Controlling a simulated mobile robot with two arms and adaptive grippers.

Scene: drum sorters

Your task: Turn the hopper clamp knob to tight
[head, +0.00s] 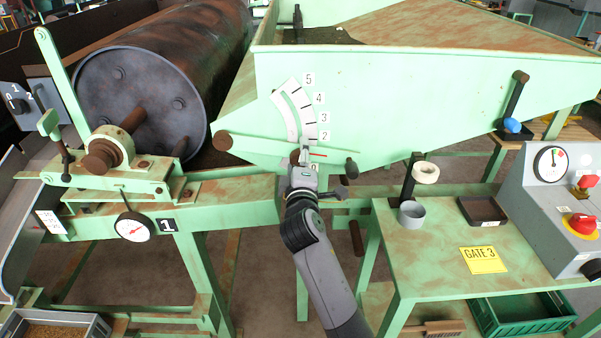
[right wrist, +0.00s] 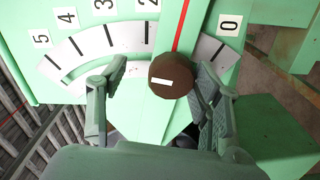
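A round brown knob (right wrist: 169,76) with a short white mark on its face shows in the right wrist view. It sits on a green pointer arm with a red line (right wrist: 183,22), in front of a white numbered scale (right wrist: 76,47). My right gripper (right wrist: 160,88) is open, with one finger on each side of the knob. The right-hand finger is very near the knob; I cannot tell if it touches. A clear gap shows at the left-hand finger. In the head view my right gripper (head: 304,160) is at the scale's lower end and largely hides the knob. My left gripper is not in view.
The green hopper (head: 400,95) rises behind the scale. A dark handle (head: 352,168) sticks out just right of my gripper. A green table (head: 430,250) with a grey cup (head: 411,214) and black tray (head: 482,210) stands right. A rusty drum (head: 145,100) is left.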

